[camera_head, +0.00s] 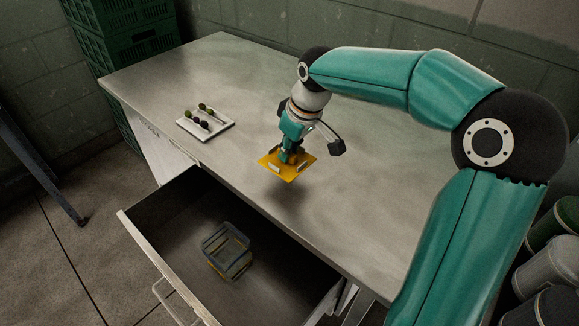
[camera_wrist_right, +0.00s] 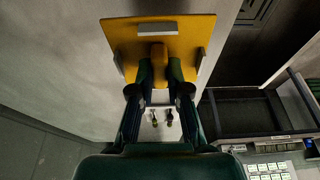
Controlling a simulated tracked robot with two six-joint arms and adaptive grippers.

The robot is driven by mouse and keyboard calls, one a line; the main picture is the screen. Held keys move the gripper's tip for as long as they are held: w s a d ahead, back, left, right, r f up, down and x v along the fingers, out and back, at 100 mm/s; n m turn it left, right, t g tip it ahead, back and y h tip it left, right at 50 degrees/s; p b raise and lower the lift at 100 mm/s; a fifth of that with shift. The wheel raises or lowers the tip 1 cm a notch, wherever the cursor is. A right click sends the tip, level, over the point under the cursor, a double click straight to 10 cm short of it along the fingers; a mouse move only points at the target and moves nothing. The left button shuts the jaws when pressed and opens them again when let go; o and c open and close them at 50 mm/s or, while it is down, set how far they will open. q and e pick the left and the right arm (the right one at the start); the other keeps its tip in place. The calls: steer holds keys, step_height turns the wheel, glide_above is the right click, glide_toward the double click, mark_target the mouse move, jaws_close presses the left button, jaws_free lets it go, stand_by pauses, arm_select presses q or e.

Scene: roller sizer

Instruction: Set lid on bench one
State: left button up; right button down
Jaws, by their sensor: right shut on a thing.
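The lid is a flat yellow square plate (camera_head: 296,173) with pale strips along its edges. In the head view it hangs above the grey bench top (camera_head: 360,190), with a shadow beneath it. My right gripper (camera_head: 289,157) is shut on the lid's raised middle grip. The lid also shows in the right wrist view (camera_wrist_right: 190,30), with the right gripper's fingers (camera_wrist_right: 159,68) closed on its yellow knob. My left gripper is not in view.
A white tray (camera_head: 222,131) with several small dark and green items lies on the bench. Green crates (camera_head: 130,50) stand behind at left. The bench's back area is clear.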

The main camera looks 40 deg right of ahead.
mark_target(290, 165)
steer(key=shift+f, duration=2.6)
steer(key=shift+f+b, duration=0.1)
steer(key=shift+b, duration=0.25)
steer(key=c, duration=1.1)
jaws_free()
steer(key=shift+c, duration=0.2)
steer(key=shift+r, duration=0.3)
steer(key=p+v, duration=0.1)
steer(key=v, duration=1)
steer(key=shift+s+d+r, duration=0.1)
steer(key=shift+s+r, duration=0.1)
steer(key=shift+r, duration=0.15)
